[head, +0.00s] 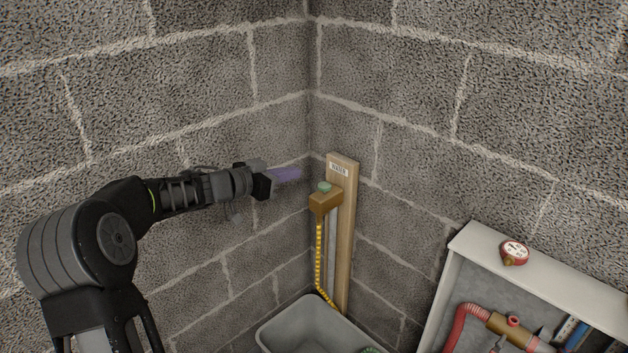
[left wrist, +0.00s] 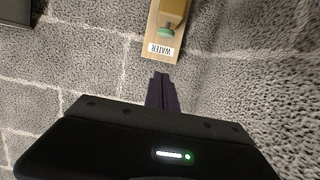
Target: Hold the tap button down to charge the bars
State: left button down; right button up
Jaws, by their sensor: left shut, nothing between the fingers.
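The tap is a brass block (head: 325,203) with a green button (head: 324,187) on its top. It is mounted on a wooden board (head: 345,240) labelled WATER, standing upright near the wall corner. In the left wrist view the green button (left wrist: 166,31) and the WATER label (left wrist: 160,49) show beyond my fingers. My left gripper (head: 298,173) has purple fingers, shut and empty, left of the button and slightly higher, apart from it. The shut fingers also show in the left wrist view (left wrist: 161,80). No bars are clearly seen. My right gripper is not in view.
A yellow hose (head: 319,260) hangs from the tap toward a grey tub (head: 300,325) below. Block walls meet behind the board.

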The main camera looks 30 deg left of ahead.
pick_arm(q)
jog(key=p, duration=0.1)
send_over(325, 186)
jog(key=s+a, duration=0.1)
jog(key=s, duration=0.1)
jog(key=shift+a+f, duration=0.2)
jog(key=shift+f, duration=0.95)
jog(key=f, duration=0.2)
jog(key=shift+w+f, duration=0.2)
jog(key=shift+f, duration=0.95)
jog(key=shift+f, duration=0.1)
